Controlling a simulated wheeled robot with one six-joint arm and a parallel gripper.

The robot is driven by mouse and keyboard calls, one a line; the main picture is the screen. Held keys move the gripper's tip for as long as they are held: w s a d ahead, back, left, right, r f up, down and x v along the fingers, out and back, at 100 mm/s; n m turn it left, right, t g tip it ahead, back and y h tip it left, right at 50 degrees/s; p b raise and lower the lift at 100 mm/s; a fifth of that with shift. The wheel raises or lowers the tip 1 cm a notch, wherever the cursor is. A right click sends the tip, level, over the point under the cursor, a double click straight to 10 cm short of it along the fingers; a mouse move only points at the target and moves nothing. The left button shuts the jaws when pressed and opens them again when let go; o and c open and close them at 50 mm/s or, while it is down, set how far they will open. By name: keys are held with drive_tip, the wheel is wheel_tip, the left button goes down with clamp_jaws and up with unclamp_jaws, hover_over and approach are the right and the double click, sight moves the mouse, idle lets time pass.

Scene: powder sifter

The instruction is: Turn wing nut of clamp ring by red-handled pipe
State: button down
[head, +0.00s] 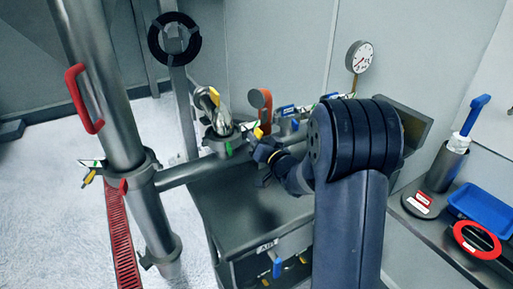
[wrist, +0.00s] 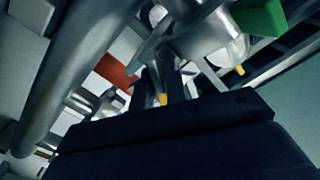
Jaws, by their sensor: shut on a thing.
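The upright steel pipe (head: 111,110) with a red handle (head: 77,98) stands at left in the head view. A clamp ring (head: 148,160) circles it, with a yellow wing nut (head: 88,177) at its left side. My gripper (head: 262,151) is well to the right of that nut, by the metal fittings above the dark cabinet. In the wrist view my gripper's fingers (wrist: 163,88) are shut around a small part with a yellow tip (wrist: 163,99). The fingers hide most of it, so I cannot tell whether it is a wing nut.
A horizontal pipe (head: 190,172) runs from the upright pipe toward the fittings. A pressure gauge (head: 359,57) stands behind my arm. A blue tray (head: 478,208) and a red ring (head: 477,240) lie on the right shelf. A green part (wrist: 262,17) is close in the wrist view.

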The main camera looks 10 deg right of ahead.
drive_tip(key=n+b, duration=0.3)
drive_tip(key=b, duration=0.1)
drive_tip(key=shift+f+n, duration=0.25)
drive_tip(key=shift+n, duration=0.15)
drive_tip(key=n+b, duration=0.3)
drive_tip(key=shift+n+b, duration=0.3)
drive_tip(key=shift+b, duration=0.05)
drive_tip(key=n+b, duration=0.2)
drive_tip(key=shift+n, duration=0.3)
drive_tip(key=shift+r+n+b, duration=0.2)
drive_tip(key=shift+n+b, duration=1.15)
drive_tip(key=shift+n, duration=0.55)
drive_tip(key=c, duration=1.5)
unclamp_jaws()
drive_tip(key=shift+c, duration=0.2)
